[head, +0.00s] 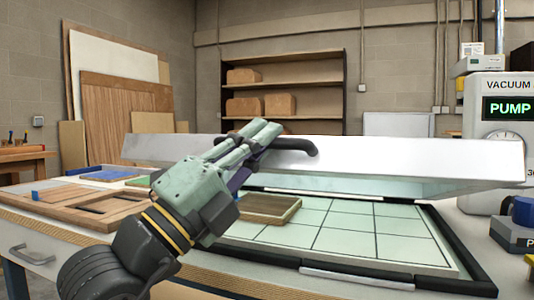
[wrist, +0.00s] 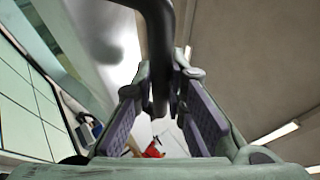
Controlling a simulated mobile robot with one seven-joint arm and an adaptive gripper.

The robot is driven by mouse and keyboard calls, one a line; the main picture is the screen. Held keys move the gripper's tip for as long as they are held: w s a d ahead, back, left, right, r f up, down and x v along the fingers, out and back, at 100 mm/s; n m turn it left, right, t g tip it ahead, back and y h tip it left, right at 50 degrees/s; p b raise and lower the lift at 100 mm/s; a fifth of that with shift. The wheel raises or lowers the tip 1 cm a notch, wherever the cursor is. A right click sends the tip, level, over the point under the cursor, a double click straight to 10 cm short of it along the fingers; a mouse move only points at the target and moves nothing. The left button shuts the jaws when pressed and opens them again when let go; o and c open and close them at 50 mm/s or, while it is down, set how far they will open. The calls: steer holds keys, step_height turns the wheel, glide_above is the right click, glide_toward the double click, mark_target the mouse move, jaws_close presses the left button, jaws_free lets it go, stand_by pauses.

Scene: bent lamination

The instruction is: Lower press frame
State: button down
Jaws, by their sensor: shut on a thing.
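The press frame (head: 420,160) is a long silvery panel, raised and tilted above the press bed in the head view. Its black handle (head: 295,145) is on the front face, left of the middle. My gripper (head: 262,135) is at this handle, and in the wrist view the dark handle (wrist: 158,50) runs between my gripper's two purple-padded fingers (wrist: 165,105). The gripper is shut on the handle. The press bed (head: 345,238) below is pale green with a dark grid and a black rim. A wooden form (head: 268,208) lies on the bed, partly under the frame.
A vacuum pump unit (head: 487,150) with a green "PUMP" display stands at the right. A blue-topped device (head: 522,210) is at the right edge. Wooden pieces (head: 90,203) and a blue tray (head: 105,174) lie on the bench at left. Shelves stand behind.

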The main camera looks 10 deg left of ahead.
step_height(320, 180, down, 9)
steer(key=s+m+h+b, duration=0.2)
steer(key=h+b, duration=0.1)
steer(key=b, duration=0.6)
steer(key=shift+s+a+f+b, duration=0.15)
steer(key=shift+s+a+b, duration=0.05)
steer(key=shift+a+b, duration=0.1)
steer(key=shift+m, duration=0.3)
steer(key=c, duration=1.9)
jaws_free()
steer(key=s+a, duration=0.8)
steer(key=s, duration=0.1)
steer(key=shift+s+a+f, duration=0.3)
steer(key=shift+f, duration=0.1)
steer(key=shift+c, duration=0.3)
